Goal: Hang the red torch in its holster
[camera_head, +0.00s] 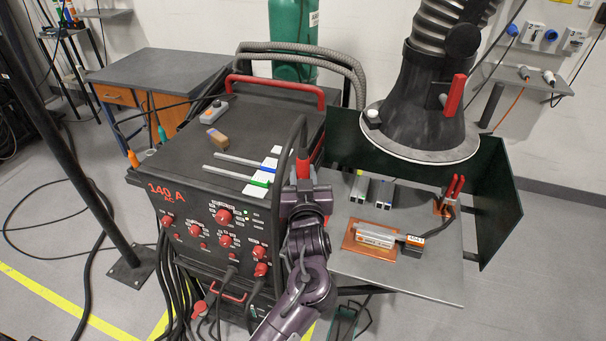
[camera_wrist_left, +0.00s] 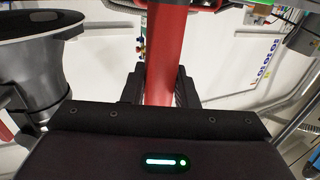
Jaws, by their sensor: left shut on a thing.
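The red torch (camera_head: 303,167) stands roughly upright at the right side of the welding machine, with its black cable looping above it. My left gripper (camera_head: 304,186) is around the torch's lower part, which it hides. In the left wrist view the red torch handle (camera_wrist_left: 165,55) runs between the two dark fingers of my left gripper (camera_wrist_left: 160,85), which are shut on it. I cannot make out the holster for certain in either view. My right gripper is not in view.
The welding machine (camera_head: 190,195) stands left of the gripper, with two rods on top. The grey table (camera_head: 440,270) at right carries a copper plate (camera_head: 352,243) and a red-handled clamp (camera_head: 452,188). A fume hood (camera_head: 420,120) hangs above, before dark green screens (camera_head: 500,205).

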